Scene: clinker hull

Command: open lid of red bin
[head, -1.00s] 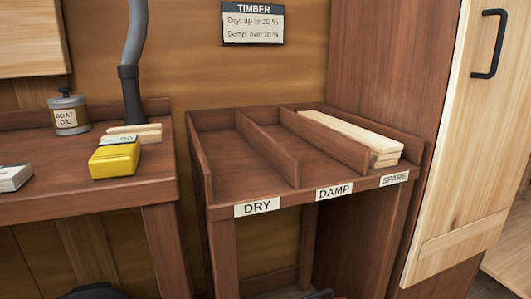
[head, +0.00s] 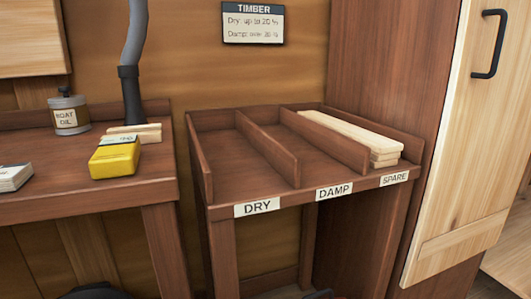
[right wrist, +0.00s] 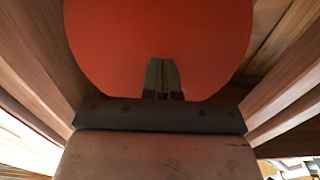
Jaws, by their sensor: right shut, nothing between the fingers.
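In the right wrist view a large round red surface (right wrist: 160,35), which looks like the red bin's lid, fills the top middle. No gap or hinge shows on it. My right gripper (right wrist: 163,64) is shut and empty, its fingertips in front of the lower part of the red disc. I cannot tell whether they touch it. The head view does not show the bin clearly. My left gripper is in neither view.
Wooden uprights stand close on both sides in the right wrist view. In the head view a timber rack (head: 230,167) has DRY, DAMP and SPARE bays, with pale boards (head: 350,133) in SPARE. A workbench (head: 60,203) stands left, a pale door (head: 462,150) right.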

